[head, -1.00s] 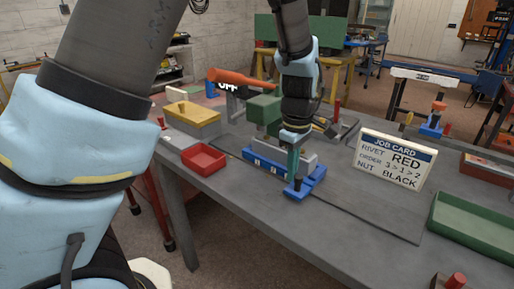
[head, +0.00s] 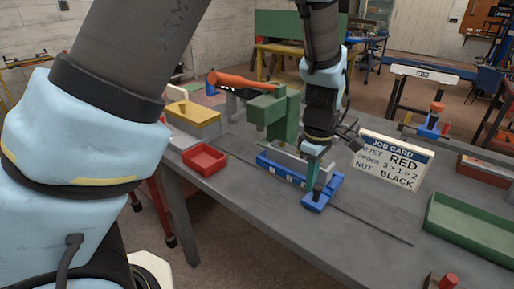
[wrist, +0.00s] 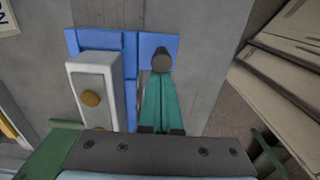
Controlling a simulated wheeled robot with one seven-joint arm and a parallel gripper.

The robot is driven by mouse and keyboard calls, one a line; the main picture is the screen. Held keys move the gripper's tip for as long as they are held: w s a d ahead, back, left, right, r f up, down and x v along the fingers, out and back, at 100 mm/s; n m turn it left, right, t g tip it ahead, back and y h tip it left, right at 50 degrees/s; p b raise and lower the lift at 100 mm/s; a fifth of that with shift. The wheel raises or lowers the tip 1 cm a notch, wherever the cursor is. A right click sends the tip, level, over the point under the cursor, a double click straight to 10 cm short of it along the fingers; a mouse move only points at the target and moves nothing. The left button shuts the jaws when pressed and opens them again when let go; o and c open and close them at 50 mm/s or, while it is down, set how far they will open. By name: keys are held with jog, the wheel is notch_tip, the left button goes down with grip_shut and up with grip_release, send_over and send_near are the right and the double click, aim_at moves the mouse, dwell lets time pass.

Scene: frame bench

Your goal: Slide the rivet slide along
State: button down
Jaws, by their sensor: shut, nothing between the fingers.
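The rivet slide is a long blue piece (head: 285,172) with a light grey bar standing on it, on the grey bench in front of the green press (head: 287,112). In the wrist view its blue plate (wrist: 130,42) and the grey bar with brass discs (wrist: 92,85) show at left. A dark knob (wrist: 162,60) stands on the blue part. My gripper (head: 312,192) is down at the slide's right end. Its teal fingers (wrist: 160,82) are shut together with nothing between them, right against or beside the knob; whether they touch it I cannot tell.
A job card (head: 394,160) reading rivet red stands to the right. A green tray (head: 470,228) lies at the front right, a red tray (head: 204,158) and a yellow box (head: 193,118) at left.

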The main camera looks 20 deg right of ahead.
jog(key=shift+s+d+p, duration=1.2)
jog(key=shift+s+d, duration=0.3)
jog(key=shift+s, duration=1.2)
jog(key=shift+s+d+p, duration=1.15)
jog(key=shift+s+d, duration=0.35)
jog(key=shift+s, duration=1.2)
jog(key=shift+s+d+p, duration=1.2)
jog(key=shift+s+d, duration=0.3)
jog(key=shift+s, duration=1.2)
jog(key=shift+w+a, duration=0.35)
jog(key=shift+w, duration=0.3)
jog(key=shift+r, duration=0.1)
notch_tip(320, 180, up, 7)
jog(key=shift+p, duration=0.4)
